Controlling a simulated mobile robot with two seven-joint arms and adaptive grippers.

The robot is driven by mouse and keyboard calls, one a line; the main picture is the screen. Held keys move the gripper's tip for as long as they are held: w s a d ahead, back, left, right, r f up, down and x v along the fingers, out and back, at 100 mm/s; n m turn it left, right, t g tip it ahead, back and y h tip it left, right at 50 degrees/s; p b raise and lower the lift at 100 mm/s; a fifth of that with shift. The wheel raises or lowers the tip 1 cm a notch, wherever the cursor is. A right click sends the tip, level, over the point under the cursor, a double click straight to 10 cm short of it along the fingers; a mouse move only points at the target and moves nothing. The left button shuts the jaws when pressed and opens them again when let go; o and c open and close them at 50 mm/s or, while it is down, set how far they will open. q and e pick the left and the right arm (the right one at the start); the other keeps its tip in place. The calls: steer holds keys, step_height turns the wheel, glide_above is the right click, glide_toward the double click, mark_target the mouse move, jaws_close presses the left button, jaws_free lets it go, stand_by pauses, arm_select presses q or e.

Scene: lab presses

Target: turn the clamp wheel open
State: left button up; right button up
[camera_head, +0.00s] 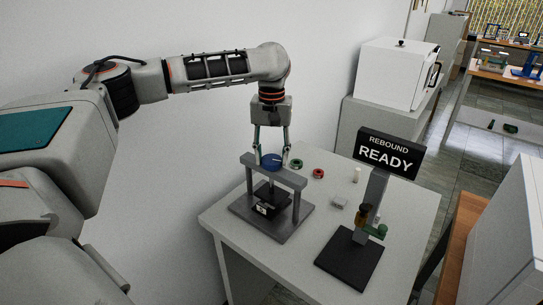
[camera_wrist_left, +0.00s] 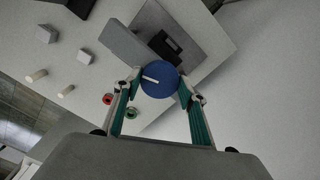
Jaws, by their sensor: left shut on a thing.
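The blue clamp wheel (camera_head: 270,160) sits on top of the grey press frame (camera_head: 291,178). It shows as a round blue disc with a white mark in the left wrist view (camera_wrist_left: 159,79). My left gripper (camera_head: 271,155) points down from above with its fingers on either side of the wheel. In the left wrist view the fingertips (camera_wrist_left: 159,84) touch opposite sides of the wheel's rim, shut on it. A black block with a white label (camera_head: 265,209) stands under the frame, on the press's grey base. My right gripper is in neither view.
A tester with a "REBOUND READY" sign (camera_head: 388,154) stands on a black base (camera_head: 348,259) to the right. A green ring (camera_head: 297,163), a red ring (camera_head: 318,173) and small pale pieces lie on the table (camera_head: 392,225). A white cabinet (camera_head: 396,73) stands behind.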

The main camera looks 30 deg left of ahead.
arm_select(q)
steer(key=n, duration=0.6)
steer(key=shift+n, duration=0.3)
steer(key=n, duration=0.5)
steer(key=shift+w, duration=0.1)
steer(key=shift+n, duration=1.5)
steer(key=o, duration=1.1)
steer(key=shift+o, duration=0.2)
